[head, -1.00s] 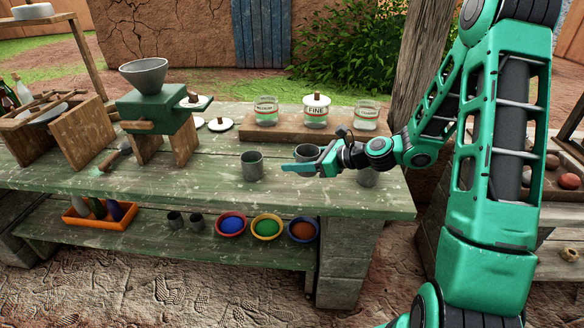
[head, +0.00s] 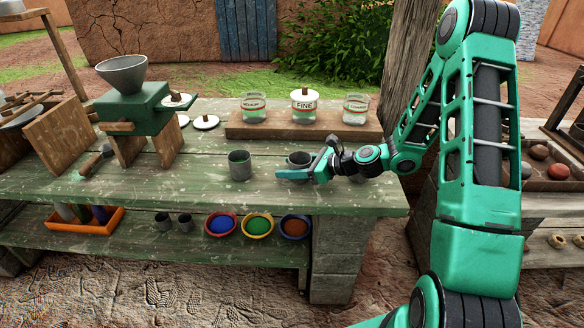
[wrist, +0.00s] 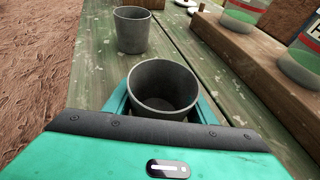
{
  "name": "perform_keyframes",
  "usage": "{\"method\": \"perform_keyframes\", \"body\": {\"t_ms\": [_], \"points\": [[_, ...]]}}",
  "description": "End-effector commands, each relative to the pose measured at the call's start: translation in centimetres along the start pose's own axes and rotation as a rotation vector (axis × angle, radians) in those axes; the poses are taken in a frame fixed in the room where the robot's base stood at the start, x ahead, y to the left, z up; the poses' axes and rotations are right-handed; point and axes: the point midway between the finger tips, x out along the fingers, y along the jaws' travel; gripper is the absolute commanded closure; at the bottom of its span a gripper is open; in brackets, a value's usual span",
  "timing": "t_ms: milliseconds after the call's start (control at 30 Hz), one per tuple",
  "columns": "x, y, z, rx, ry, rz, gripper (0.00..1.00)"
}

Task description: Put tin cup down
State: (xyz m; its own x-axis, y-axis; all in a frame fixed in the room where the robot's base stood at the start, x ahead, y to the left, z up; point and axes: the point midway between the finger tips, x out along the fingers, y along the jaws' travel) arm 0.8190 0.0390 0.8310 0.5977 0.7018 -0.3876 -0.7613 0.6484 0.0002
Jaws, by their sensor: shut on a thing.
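My gripper (head: 296,174) is shut on a grey tin cup (wrist: 162,88), which stands upright between the two fingers in the wrist view. In the head view this cup (head: 298,159) shows behind the near finger, over the right part of the green worktable (head: 200,185). It is upright and looks empty. Its base is hidden by the finger, so I cannot tell whether it touches the tabletop. A second grey tin cup (head: 240,166) stands on the table to the left; it also shows beyond the held cup in the wrist view (wrist: 132,30).
Glass jars, one labelled FINE (head: 303,106), stand on a wooden board (head: 285,131) behind the gripper. A green grinder (head: 135,108) stands to the left. Colour bowls (head: 257,226) sit on the lower shelf. Bare tabletop lies left of the second cup.

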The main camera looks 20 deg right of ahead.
Motion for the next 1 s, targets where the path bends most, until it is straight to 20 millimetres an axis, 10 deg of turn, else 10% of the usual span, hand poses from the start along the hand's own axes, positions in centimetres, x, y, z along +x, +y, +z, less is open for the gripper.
{"method": "perform_keyframes", "body": {"t_ms": [67,100,200,567,1000], "points": [[0.1,0.0,-0.1,0.000,0.000,0.001,0.78],[0.1,0.0,-0.2,0.000,0.000,0.001,0.47],[0.1,0.0,-0.1,-0.001,0.000,0.001,0.31],[-0.2,0.0,0.1,0.000,0.000,0.000,0.31],[-8.0,-0.1,0.1,0.000,0.001,-0.004,0.31]]}}
